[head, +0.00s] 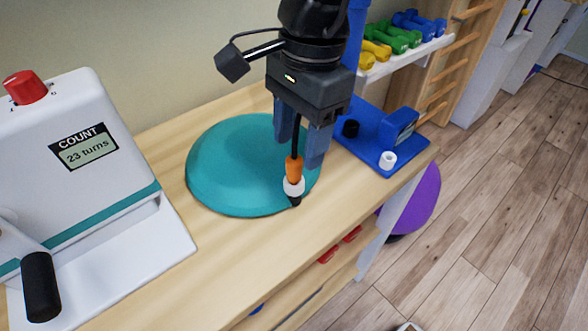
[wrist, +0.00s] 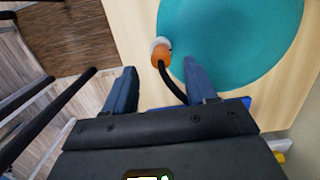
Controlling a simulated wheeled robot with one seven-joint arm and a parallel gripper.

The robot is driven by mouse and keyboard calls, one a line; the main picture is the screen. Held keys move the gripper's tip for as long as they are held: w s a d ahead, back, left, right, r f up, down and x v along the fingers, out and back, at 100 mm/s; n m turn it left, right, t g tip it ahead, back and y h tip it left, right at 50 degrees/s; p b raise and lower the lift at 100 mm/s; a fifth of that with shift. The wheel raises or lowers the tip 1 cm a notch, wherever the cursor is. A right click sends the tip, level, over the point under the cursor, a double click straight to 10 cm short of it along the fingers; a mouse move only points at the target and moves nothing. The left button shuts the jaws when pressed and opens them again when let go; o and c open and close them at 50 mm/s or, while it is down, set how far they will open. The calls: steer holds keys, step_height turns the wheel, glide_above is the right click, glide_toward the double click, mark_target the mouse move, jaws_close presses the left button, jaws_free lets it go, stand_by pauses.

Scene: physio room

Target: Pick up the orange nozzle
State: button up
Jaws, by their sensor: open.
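The orange nozzle (head: 293,172) has a white collar and a black tip, and a thin black hose runs from its other end. It points down near the front right rim of a teal disc (head: 228,165); I cannot tell whether it touches the table. My gripper (head: 298,152) is open, pointing down, with its two blue fingers on either side of the hose. In the wrist view the nozzle (wrist: 161,54) shows just beyond the fingertips, in the gap between the fingers (wrist: 160,68). The fingers do not appear closed on it.
A white counter device (head: 75,165) with a red knob and black handle stands left on the wooden table (head: 150,270). A blue stand (head: 365,145) with a white piece is close behind and right of my gripper. Dumbbells (head: 410,38) sit on a rack. Front tabletop is clear.

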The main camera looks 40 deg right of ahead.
mark_target(294, 158)
steer(key=shift+w+a+f, duration=0.1)
steer(key=shift+a+f, duration=0.1)
steer(key=shift+f, duration=0.95)
steer(key=shift+a+f, duration=0.15)
steer(key=shift+f, duration=0.95)
jaws_close()
